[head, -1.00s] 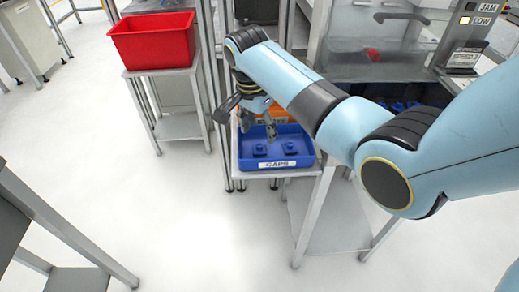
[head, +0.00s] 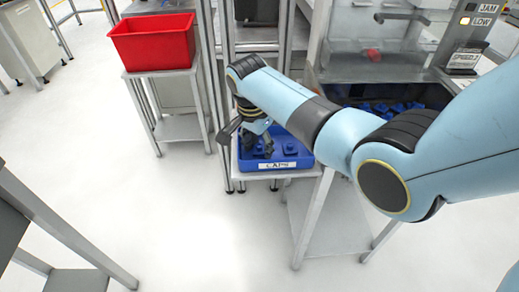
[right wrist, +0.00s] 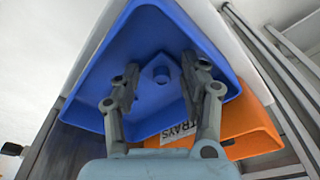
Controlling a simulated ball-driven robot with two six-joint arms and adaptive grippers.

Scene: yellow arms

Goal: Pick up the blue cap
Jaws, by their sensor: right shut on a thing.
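A blue tray labelled CAPS (head: 304,163) stands on a small metal stand in the head view. It also fills the middle of the right wrist view (right wrist: 95,60). My right gripper (head: 265,150) reaches down into the tray's left part. In the right wrist view its two fingers (right wrist: 160,82) are on either side of a blue cap (right wrist: 162,72), and the gripper is shut on it. The fingers partly hide the tray floor. Another blue cap (head: 290,148) sits in the tray to the right of the gripper. My left gripper is out of view.
An orange bin labelled TRAYS (right wrist: 255,138) is beside the blue tray. A red bin (head: 152,45) stands on a separate stand at left. A machine with blue parts (head: 398,107) inside stands at right. The floor in front is clear.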

